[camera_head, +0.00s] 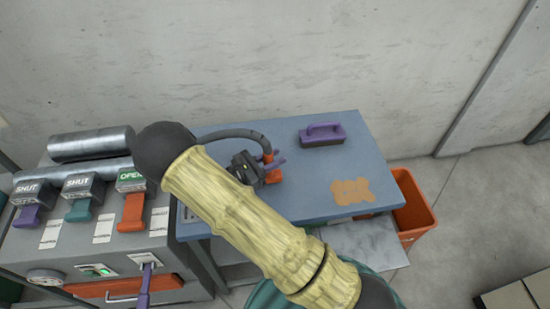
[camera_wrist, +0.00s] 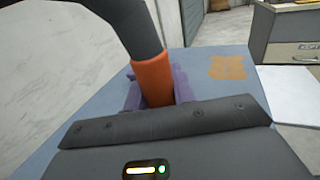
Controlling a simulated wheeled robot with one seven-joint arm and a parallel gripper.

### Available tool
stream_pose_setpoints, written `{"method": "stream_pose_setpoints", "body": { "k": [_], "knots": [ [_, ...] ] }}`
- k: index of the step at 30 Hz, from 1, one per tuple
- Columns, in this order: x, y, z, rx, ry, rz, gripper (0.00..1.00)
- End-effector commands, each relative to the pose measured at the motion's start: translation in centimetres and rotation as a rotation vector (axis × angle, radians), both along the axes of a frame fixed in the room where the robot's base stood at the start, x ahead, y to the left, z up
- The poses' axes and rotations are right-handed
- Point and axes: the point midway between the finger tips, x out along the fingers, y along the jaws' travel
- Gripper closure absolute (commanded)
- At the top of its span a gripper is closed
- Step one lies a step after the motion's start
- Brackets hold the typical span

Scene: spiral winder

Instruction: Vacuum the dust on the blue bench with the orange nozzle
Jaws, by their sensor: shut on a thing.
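The blue bench (camera_head: 318,180) stands against the wall, with a tan dust patch (camera_head: 351,191) near its right front corner. The dust also shows in the wrist view (camera_wrist: 228,67), ahead and to the right of my gripper. My gripper (camera_head: 268,167) is over the middle of the bench, left of the dust. Its purple fingers (camera_wrist: 150,88) are shut on the orange nozzle (camera_wrist: 153,80). A dark hose (camera_head: 235,134) runs from the nozzle back to the left. I cannot tell whether the nozzle touches the bench top. My arm hides part of the bench's left front.
A purple-handled block (camera_head: 322,134) lies at the back of the bench. An orange bin (camera_head: 415,207) stands at its right end. A machine (camera_head: 90,250) with three coloured levers, two marked SHUT and one OPEN, is on the left. The bench top between nozzle and dust looks clear.

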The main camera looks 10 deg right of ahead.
Motion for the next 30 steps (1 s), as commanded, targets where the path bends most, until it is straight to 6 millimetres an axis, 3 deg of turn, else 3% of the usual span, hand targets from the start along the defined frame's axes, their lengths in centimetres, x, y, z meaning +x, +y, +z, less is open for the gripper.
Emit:
{"method": "stream_pose_setpoints", "body": {
  "k": [21, 30],
  "knots": [
    [0.0, 0.0, 3.6, 0.000, 0.000, 0.000, 1.00],
    [0.0, 0.0, 4.0, 0.000, 0.000, 0.000, 1.00]
  ]
}}
